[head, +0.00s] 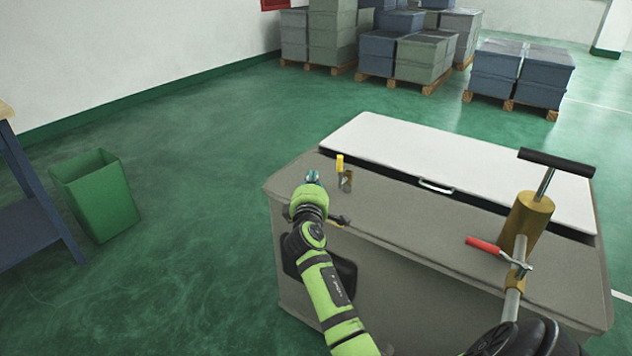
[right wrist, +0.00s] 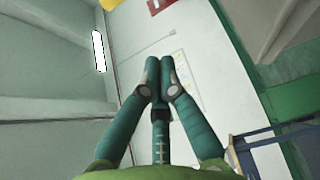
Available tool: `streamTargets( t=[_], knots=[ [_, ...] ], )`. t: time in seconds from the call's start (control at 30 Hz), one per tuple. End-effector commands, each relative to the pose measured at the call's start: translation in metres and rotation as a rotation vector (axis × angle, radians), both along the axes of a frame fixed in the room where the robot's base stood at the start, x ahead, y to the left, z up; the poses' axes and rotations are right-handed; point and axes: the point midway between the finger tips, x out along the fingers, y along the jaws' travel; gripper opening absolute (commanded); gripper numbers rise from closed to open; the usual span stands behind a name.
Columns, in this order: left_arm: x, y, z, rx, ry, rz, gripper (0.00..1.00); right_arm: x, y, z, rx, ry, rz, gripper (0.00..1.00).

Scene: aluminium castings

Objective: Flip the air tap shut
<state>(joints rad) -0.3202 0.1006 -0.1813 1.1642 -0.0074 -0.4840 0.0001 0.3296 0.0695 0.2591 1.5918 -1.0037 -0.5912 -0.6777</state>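A small brass tap (head: 347,181) stands on the grey bench top, with a yellow lever (head: 340,164) sticking upright. A second fitting, with a red-handled lever (head: 484,245), sits on a pipe at the right; the lever points left, across the pipe. I cannot tell which is the air tap. My right gripper (head: 312,177) is just left of the brass tap, apart from it in the picture. In the right wrist view its fingers (right wrist: 160,72) meet at the tips with nothing visible between them. My left gripper is not in view.
The grey bench (head: 430,225) has a pale lid (head: 470,165) with a handle. A brass cylinder with a black T-handle (head: 527,215) stands at the right. A dark handle (head: 340,220) lies close by my right forearm. A green bin (head: 97,195) stands left; stacked crates (head: 425,57) stand behind.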

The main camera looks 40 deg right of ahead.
Motion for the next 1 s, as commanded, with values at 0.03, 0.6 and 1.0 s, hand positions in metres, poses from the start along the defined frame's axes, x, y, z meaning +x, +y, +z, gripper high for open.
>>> streamTargets(
  t=[0.03,0.6,1.0],
  knots=[
    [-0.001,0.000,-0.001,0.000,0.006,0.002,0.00,0.009,-0.008,0.000,-0.001,-0.001,-0.001,0.00],
    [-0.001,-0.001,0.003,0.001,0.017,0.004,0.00,0.027,-0.060,0.001,0.000,0.001,0.000,0.00],
    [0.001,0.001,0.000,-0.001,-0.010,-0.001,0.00,0.015,-0.066,0.000,0.001,-0.001,0.001,0.00]
  ],
)
